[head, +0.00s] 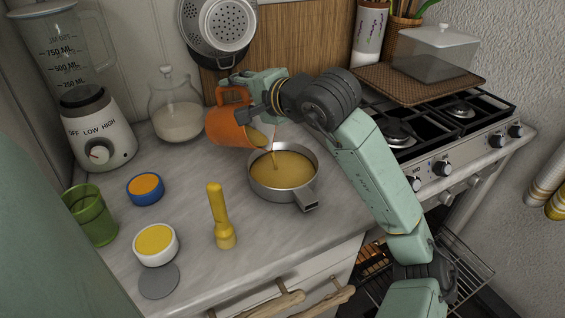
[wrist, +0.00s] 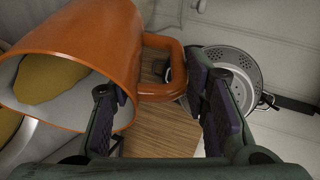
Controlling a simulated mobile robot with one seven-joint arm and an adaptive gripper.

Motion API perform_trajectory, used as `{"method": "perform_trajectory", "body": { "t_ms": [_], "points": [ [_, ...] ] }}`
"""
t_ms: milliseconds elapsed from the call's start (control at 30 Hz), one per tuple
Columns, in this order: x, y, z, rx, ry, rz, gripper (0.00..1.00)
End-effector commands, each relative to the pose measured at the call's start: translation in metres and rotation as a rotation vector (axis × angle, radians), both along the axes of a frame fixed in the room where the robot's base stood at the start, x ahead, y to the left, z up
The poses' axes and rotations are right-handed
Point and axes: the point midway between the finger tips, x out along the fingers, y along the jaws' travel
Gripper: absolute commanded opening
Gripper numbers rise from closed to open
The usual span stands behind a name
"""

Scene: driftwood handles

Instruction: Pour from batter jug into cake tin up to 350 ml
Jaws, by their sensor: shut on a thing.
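The orange batter jug (head: 229,124) is tilted over the left of the cake tin, its mouth toward the tin. Yellow batter runs from it in a thin stream into the tin. The round metal cake tin (head: 309,189) stands on the counter with yellow batter (head: 285,170) inside; no volume marks can be read on it. My gripper (head: 250,106) is shut on the jug's handle. In the wrist view the jug (wrist: 95,35) shows batter inside, and its handle (wrist: 165,92) lies between the fingers of my gripper (wrist: 163,98).
Left of the tin stand a yellow pestle-like tool (head: 218,215), a blue-rimmed bowl (head: 146,189), a white bowl (head: 156,244) and a green cup (head: 92,215). A glass jar (head: 177,110) and a blender (head: 95,125) are behind. The stove (head: 440,135) is at right.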

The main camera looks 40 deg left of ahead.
Motion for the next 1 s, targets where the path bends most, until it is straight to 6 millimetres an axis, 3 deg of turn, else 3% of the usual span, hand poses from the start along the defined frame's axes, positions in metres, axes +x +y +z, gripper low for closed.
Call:
{"method": "perform_trajectory", "body": {
  "t_ms": [1000],
  "points": [
    [0.003,-0.012,0.003,0.077,0.025,-0.005,0.00]
  ]
}}
